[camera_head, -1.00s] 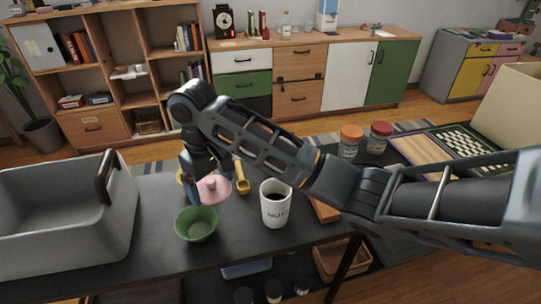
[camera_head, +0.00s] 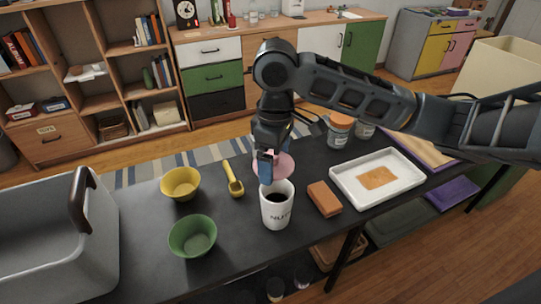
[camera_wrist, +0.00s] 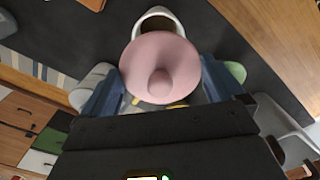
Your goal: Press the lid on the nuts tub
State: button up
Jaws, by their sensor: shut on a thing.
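The white nuts tub (camera_head: 277,212) stands upright on the dark table, its mouth open and dark inside. My gripper (camera_head: 266,168) is above and just behind the tub's rim, shut on the pink lid (camera_head: 284,165). In the wrist view the round lid (camera_wrist: 160,66) with its central knob lies between the two blue fingers. The tub's rim (camera_wrist: 158,17) shows beyond the lid, partly covered by it. The lid is apart from the tub's mouth in the head view, a little above and behind it.
A green bowl (camera_head: 192,238) and yellow bowl (camera_head: 180,183) sit left of the tub, with a yellow scoop (camera_head: 233,180) behind. A brown block (camera_head: 324,199) and white tray (camera_head: 351,182) are to the right. A grey bin (camera_head: 60,245) stands at far left.

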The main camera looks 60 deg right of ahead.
jog(key=shift+s+d+f, duration=0.1)
jog(key=shift+s+f, duration=0.1)
jog(key=shift+s, duration=0.15)
notch_tip(320, 180, down, 6)
jog(key=b, duration=0.5)
jog(key=shift+f, duration=0.2)
jog(key=shift+f, duration=0.55)
dwell(2.7)
dwell(0.3)
jog(key=o, duration=0.6)
jog(key=shift+o, duration=0.2)
jog(key=shift+r, duration=0.15)
